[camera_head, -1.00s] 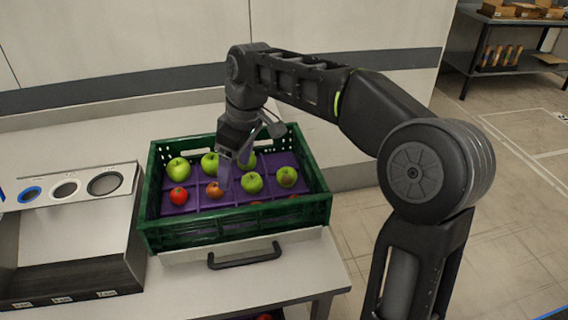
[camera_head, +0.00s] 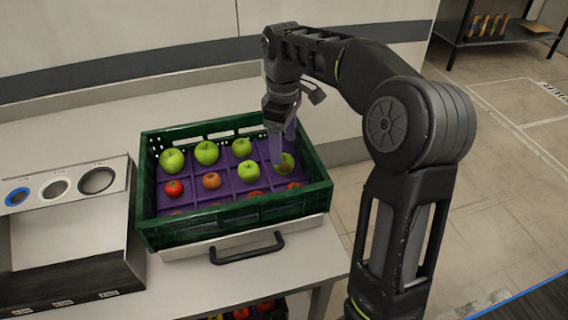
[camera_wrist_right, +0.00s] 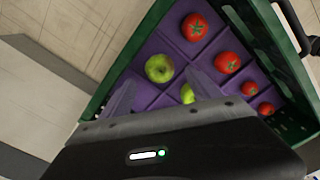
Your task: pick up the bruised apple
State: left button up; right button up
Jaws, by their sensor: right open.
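A green apple (camera_head: 286,163) with a brownish patch, seemingly the bruised one, sits at the right side of the crate. It also shows in the right wrist view (camera_wrist_right: 159,68), just ahead of the fingers. My right gripper (camera_head: 281,150) is open above this apple, its fingers pointing down and partly covering it. In the right wrist view its fingertips (camera_wrist_right: 160,88) are spread, with nothing between them. A second green apple (camera_wrist_right: 188,93) is partly hidden beside one finger. My left gripper is not in view.
A sorting box with round holes (camera_head: 70,185) stands at left. A black handle (camera_head: 247,250) is in front.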

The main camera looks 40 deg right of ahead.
aim_at(284, 158)
jog(key=shift+f, duration=0.1)
notch_tip(284, 158, down, 5)
jog(key=shift+s+p, duration=0.1)
jog(key=shift+p, duration=0.5)
jog(key=shift+c, duration=0.5)
jog(key=c, duration=1.4)
